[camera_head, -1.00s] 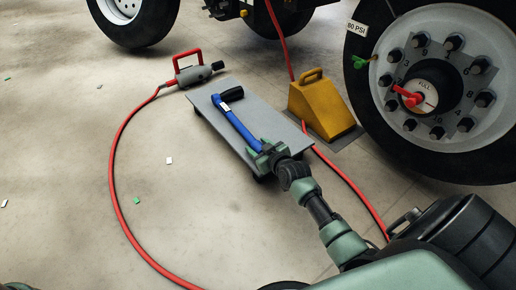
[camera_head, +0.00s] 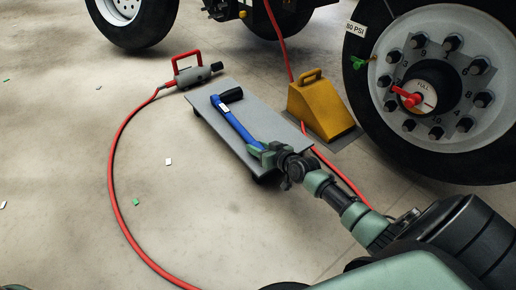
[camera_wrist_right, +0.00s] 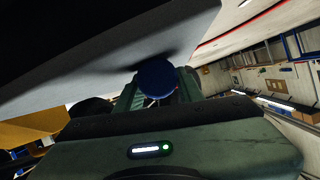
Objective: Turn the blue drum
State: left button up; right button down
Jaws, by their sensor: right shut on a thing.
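No blue drum shows as such. The blue thing in view is a long bar tool (camera_head: 236,122) with a black handle and a white label, lying along a grey board (camera_head: 214,124). My right gripper (camera_head: 264,152) is shut on the tool's near end, at the board's near edge. In the right wrist view a round blue end (camera_wrist_right: 156,79) sits between the two green fingers (camera_wrist_right: 158,92), close under the dark board. How the far side of the grip touches is hidden. My left gripper is not in view.
A yellow wheel chock (camera_head: 318,110) stands right of the board, beside a big wheel (camera_head: 450,45) with a red pointer (camera_head: 407,96). A grey tool with a red handle (camera_head: 188,66) lies behind the board. Its red hose (camera_head: 112,170) curves over the floor. Floor to the left is mostly clear.

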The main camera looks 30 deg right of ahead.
aim_at(262, 148)
jog(key=c, duration=1.2)
grip_release()
jog(key=shift+o, duration=0.2)
jog(key=p+v, duration=0.5)
jog(key=v, duration=0.2)
jog(key=shift+r, duration=0.15)
jog(key=shift+s+p, duration=0.3)
jog(key=shift+s, duration=0.05)
